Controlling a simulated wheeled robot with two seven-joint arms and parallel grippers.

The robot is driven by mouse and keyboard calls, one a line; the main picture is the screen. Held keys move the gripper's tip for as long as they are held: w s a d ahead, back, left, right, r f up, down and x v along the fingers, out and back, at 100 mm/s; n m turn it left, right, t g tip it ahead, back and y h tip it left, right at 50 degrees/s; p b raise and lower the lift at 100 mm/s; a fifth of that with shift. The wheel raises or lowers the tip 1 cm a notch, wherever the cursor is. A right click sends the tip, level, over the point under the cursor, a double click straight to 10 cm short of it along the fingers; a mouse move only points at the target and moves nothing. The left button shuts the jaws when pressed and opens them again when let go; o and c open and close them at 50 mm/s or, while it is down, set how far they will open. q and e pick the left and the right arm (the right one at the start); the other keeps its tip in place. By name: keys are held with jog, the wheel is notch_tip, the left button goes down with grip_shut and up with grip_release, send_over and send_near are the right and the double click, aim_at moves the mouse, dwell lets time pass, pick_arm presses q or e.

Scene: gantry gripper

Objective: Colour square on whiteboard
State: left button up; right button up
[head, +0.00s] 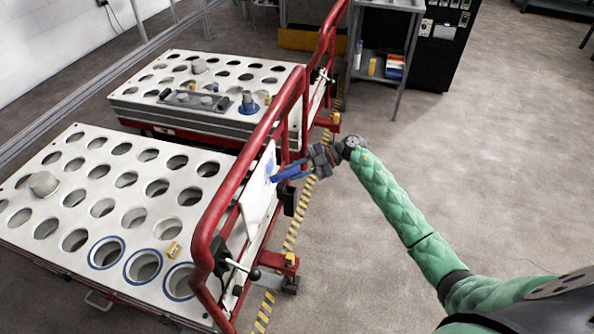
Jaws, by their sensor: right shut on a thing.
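The whiteboard (257,190) is a white panel fixed to the side of the red rail in the middle of the view. A blue coloured patch shows on its upper right part (269,165). My right gripper (300,169) comes in from the right on a green-sleeved arm. It is shut on a blue marker (289,173), whose tip points left at the board, over or right beside the blue patch. I cannot tell whether the tip touches the board. My left gripper is not in view.
Two white carts with round holes stand at left, the near cart (103,207) and the far cart (215,77). Red rails (232,188) run along their right side. A small shelf (385,50) stands behind. The floor at right is clear.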

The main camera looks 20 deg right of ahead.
jog(key=shift+w+a, duration=0.35)
jog(key=shift+a, duration=0.2)
jog(key=shift+w, duration=0.1)
dwell(0.3)
jog(key=p, duration=0.3)
jog(key=shift+w+d+r, duration=0.1)
jog(key=shift+d+r, duration=0.05)
jog(key=shift+d, duration=0.05)
jog(key=shift+s+a, duration=0.2)
dwell(0.9)
jog(key=shift+d+p, duration=0.15)
jog(key=shift+p, duration=0.2)
